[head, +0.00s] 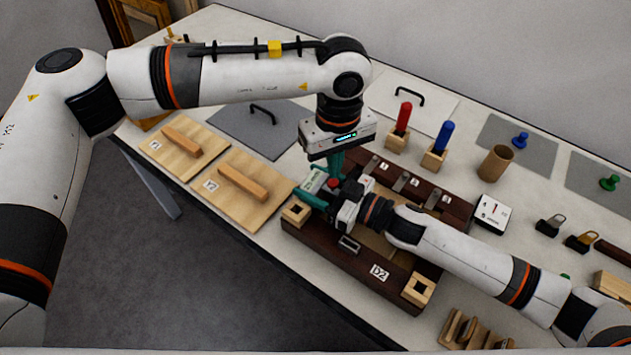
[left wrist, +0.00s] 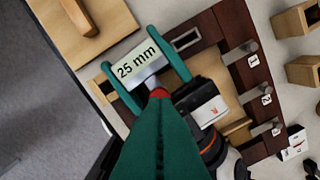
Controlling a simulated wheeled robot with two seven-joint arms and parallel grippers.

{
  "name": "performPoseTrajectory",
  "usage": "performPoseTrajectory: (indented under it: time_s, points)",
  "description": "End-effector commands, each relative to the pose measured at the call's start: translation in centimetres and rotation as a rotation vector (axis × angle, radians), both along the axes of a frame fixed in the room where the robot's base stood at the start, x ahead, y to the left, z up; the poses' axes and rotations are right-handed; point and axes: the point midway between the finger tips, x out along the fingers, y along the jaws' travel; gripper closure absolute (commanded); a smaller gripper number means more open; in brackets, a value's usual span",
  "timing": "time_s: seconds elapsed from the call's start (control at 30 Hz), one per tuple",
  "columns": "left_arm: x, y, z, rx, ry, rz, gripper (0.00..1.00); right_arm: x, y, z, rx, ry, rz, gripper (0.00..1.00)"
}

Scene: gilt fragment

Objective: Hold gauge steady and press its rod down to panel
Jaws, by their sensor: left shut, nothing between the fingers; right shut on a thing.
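The gauge, with a white face marked "25 mm" (left wrist: 136,62), sits between the teal fingers of my right gripper (left wrist: 130,50). In the head view my right gripper (head: 312,192) is shut on it over the left end of the dark wooden panel (head: 345,262). The rod's red cap (left wrist: 158,92) shows at the gauge's edge and also in the head view (head: 333,183). My left gripper (head: 335,170) is shut, empty and pointing down right over the red cap; I cannot tell whether they touch. The rod's lower end and the gauge's underside are hidden.
Wooden boards with handles (head: 243,184) lie left of the panel. Red (head: 403,117) and blue (head: 444,138) handled tools stand in blocks behind it. A small dial box (head: 491,214) and a wooden cup (head: 495,163) stand to the right. My two arms are close together.

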Motion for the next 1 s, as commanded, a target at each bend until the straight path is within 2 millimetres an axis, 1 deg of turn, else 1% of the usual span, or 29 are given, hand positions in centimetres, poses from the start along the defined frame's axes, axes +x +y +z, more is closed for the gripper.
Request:
performPoseTrajectory:
  time_s: [0.03,0.5,0.63,0.87,0.9,0.97,1.0]
  points:
    - [0.0,0.0,0.5,-0.002,-0.001,0.0,1.0,0.0,0.0,0.0,0.001,0.0,0.0,0.71]
    - [0.0,0.0,4.2,-0.001,-0.001,0.0,1.0,0.0,0.0,0.0,0.0,0.0,0.0,0.71]
    - [0.0,0.0,4.7,-0.001,0.001,0.0,1.0,0.0,0.0,0.0,0.0,0.0,0.0,0.71]
    - [0.0,0.0,4.8,0.0,0.001,0.0,1.0,0.0,0.0,0.0,0.0,0.0,0.0,0.71]
    - [0.0,0.0,4.8,0.0,0.001,0.0,1.0,0.0,0.0,0.0,0.0,0.0,0.0,0.44]
    - [0.0,0.0,4.8,0.0,0.001,0.0,1.0,0.0,0.0,0.0,0.0,0.0,0.0,0.34]
    - [0.0,0.0,4.8,0.0,0.001,0.0,1.0,0.0,0.0,0.0,0.0,0.0,0.0,0.28]
